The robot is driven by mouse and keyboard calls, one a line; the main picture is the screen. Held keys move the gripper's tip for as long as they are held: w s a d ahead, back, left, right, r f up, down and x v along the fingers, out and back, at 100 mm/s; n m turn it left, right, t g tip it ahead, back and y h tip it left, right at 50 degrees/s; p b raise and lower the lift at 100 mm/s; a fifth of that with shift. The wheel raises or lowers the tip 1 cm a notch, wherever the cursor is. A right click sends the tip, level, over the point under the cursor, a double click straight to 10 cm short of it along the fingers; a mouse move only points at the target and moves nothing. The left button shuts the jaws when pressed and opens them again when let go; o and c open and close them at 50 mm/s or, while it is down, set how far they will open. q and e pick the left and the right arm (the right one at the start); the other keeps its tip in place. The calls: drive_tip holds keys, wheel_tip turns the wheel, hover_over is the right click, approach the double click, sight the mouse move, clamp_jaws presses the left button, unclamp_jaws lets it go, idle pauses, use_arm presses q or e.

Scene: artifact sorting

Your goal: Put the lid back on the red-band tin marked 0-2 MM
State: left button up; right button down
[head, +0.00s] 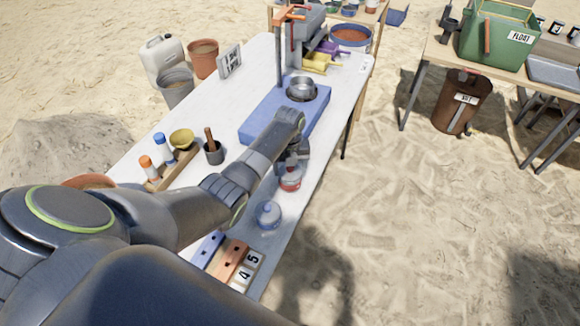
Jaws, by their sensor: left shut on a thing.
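The red-band tin (290,183) stands on the white table near its right edge, and its marking is too small to read. My left gripper (291,163) points down right over this tin and is shut on what looks like the lid. The fingers and wrist mostly hide the lid, and I cannot tell whether it touches the tin's rim. My right gripper is not in view.
A blue-banded tin (268,214) stands just nearer on the table (235,178). A blue mat (262,118) with a metal bowl (301,88) lies beyond. A mortar (213,153) and a bottle rack (178,168) stand left.

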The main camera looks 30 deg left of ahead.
use_arm(q)
drive_tip(key=o, duration=1)
drive_tip(key=shift+o, duration=0.9)
drive_tip(key=shift+r, duration=0.1)
drive_tip(key=shift+r+p, duration=3.45)
drive_tip(key=shift+p, duration=0.25)
clamp_jaws()
